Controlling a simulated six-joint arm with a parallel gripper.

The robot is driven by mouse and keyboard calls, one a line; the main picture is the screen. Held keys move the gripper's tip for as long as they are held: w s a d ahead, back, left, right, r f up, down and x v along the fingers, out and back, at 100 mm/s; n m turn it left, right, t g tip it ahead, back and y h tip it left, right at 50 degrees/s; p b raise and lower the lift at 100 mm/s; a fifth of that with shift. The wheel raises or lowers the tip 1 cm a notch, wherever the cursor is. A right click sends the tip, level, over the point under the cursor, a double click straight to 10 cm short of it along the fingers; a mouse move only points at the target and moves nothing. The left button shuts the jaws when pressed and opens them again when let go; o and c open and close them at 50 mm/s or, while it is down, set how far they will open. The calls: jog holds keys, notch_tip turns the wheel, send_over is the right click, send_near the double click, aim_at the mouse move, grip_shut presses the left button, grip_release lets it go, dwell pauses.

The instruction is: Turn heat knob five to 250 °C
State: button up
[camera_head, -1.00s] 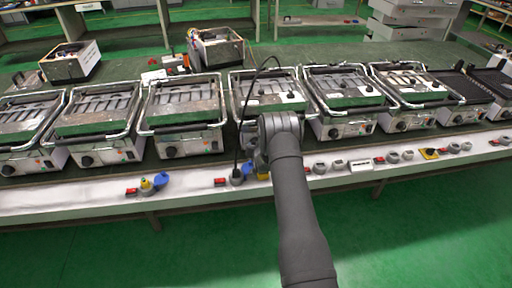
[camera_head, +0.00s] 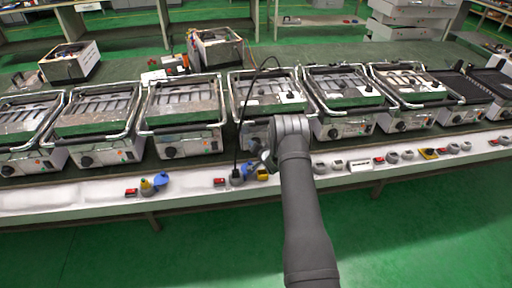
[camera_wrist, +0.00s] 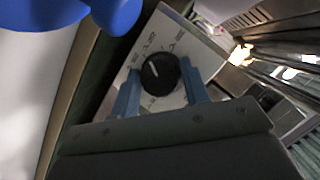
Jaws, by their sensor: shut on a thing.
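A round black heat knob (camera_wrist: 160,74) with a white pointer line sits on a pale front panel (camera_wrist: 178,43) in the wrist view. The pointer aims toward the upper left of that picture. Dial marks surround the knob, but they are too small to read. My gripper (camera_wrist: 158,80) has its two blue-grey fingers on either side of the knob and is shut on it. In the head view my wrist (camera_head: 286,130) is in front of the contact grill (camera_head: 262,90) in the middle of the row and hides its knob and my fingers.
Several similar grills stand in a row, including one to the left (camera_head: 185,115) and one to the right (camera_head: 345,100). A white bench edge (camera_head: 90,200) with small switches and a blue part (camera_head: 161,180) runs in front. A black cable (camera_head: 238,140) hangs left of my wrist.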

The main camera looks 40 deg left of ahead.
dwell(0.3)
jog(key=o, duration=1)
jog(key=shift+d, duration=0.1)
jog(key=v, duration=1.7)
jog(key=shift+s+d+r, duration=0.1)
jog(key=x, duration=1.7)
jog(key=shift+a, duration=0.2)
